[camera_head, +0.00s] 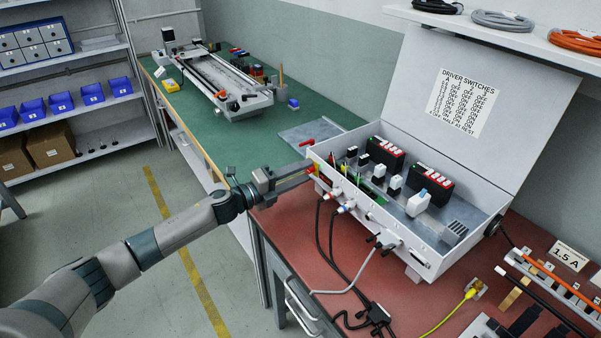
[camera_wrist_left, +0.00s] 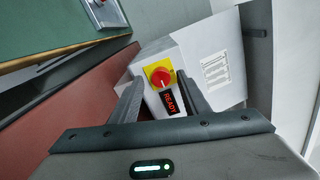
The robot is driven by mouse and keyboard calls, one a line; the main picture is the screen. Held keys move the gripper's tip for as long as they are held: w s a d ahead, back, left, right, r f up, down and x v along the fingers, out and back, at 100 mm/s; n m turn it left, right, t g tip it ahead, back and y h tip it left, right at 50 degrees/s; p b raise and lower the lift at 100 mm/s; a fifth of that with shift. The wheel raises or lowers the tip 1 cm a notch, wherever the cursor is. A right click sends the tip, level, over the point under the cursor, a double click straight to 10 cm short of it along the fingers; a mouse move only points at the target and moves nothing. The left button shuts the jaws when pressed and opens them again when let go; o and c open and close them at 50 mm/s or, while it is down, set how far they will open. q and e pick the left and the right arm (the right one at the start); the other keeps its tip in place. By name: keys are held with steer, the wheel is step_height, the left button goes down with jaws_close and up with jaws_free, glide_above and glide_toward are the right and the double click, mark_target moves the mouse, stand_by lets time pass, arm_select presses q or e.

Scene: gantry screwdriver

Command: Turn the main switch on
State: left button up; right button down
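The main switch is a red round knob on a yellow plate (camera_wrist_left: 160,76) on the side of the white control box. A pale mark shows on the knob, and its exact angle is hard to read. A small display (camera_wrist_left: 172,103) beside the plate shows READY in red. In the head view only a bit of the yellow plate (camera_head: 314,168) shows at the box's left end. My left gripper (camera_head: 306,174) is level with the switch. In the left wrist view its two fingers stand apart, one each side of the knob; contact cannot be told. My right gripper is out of view.
The white control box (camera_head: 440,255) stands open on the red bench (camera_head: 300,232), its lid raised. Black and grey cables hang from its front. A green bench (camera_head: 215,130) with a gantry rig (camera_head: 225,85) lies behind. Floor at left is clear.

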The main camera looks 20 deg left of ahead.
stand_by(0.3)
arm_select(q)
steer(key=shift+s+a, duration=0.3)
steer(key=shift+a, duration=0.05)
steer(key=b+v, duration=0.1)
steer(key=v, duration=0.5)
steer(key=shift+s+a+f, duration=0.1)
steer(key=shift+s+a, duration=0.05)
steer(key=shift+s, duration=0.1)
steer(key=b+v, duration=0.2)
steer(key=v, duration=0.8)
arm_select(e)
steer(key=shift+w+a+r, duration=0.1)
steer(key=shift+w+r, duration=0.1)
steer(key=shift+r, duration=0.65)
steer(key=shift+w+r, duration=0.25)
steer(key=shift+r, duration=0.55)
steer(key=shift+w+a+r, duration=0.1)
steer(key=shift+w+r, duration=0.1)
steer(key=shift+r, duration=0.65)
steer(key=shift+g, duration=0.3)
